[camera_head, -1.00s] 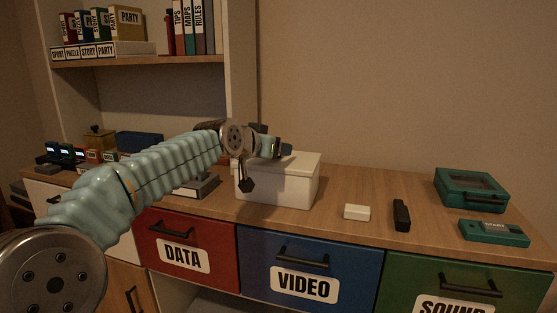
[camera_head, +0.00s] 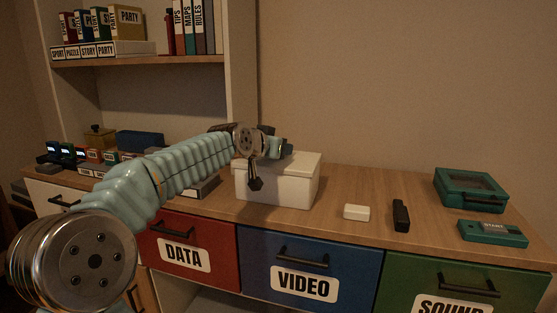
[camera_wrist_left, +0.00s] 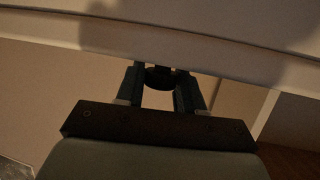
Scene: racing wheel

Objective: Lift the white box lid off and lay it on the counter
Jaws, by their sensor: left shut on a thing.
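The white box (camera_head: 290,190) stands on the wooden counter (camera_head: 345,187), left of its middle. Its white lid (camera_head: 306,164) sits on top, and I see no clear gap between them. My left gripper (camera_head: 284,152) is at the lid's top, and my arm hides the back left of the lid. In the left wrist view the two fingers (camera_wrist_left: 160,92) are closed around a small dark round knob (camera_wrist_left: 159,76), with a broad pale surface (camera_wrist_left: 200,38) just beyond. My right gripper is in no view.
Small items fill the counter's left.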

